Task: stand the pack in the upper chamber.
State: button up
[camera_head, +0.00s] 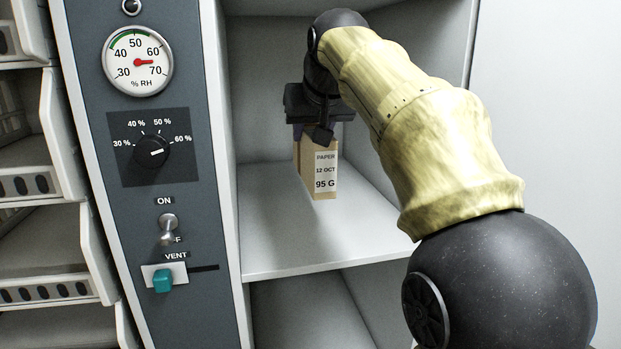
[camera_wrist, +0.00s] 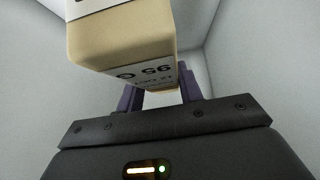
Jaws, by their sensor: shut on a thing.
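The pack (camera_head: 326,178) is a tan paper block with a white label reading PAPER, 12 OCT, 95 G. It is upright inside the upper chamber (camera_head: 270,245), its lower end at or just above the chamber floor; I cannot tell whether it touches. My gripper (camera_head: 318,138) is shut on the pack's upper part. In the wrist view the pack (camera_wrist: 125,40) reaches out from between the purple fingers of my gripper (camera_wrist: 163,98). The fingertips are partly hidden behind the pack.
A control panel at left carries a humidity gauge (camera_head: 138,61), a dial (camera_head: 152,152) set near 60 %, an ON switch (camera_head: 168,228) and a teal vent slider (camera_head: 163,280). A lower chamber (camera_head: 305,315) lies below. Drawers (camera_head: 40,240) stand at far left. The shelf around the pack is clear.

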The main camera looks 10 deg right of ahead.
notch_tip(320, 180, down, 4)
jog(key=shift+a+r, duration=0.1)
jog(key=shift+w, duration=0.15)
jog(key=shift+f+p, duration=0.5)
jog(key=shift+f, duration=1.5)
jog(key=shift+f, duration=0.1)
jog(key=o, duration=1.2)
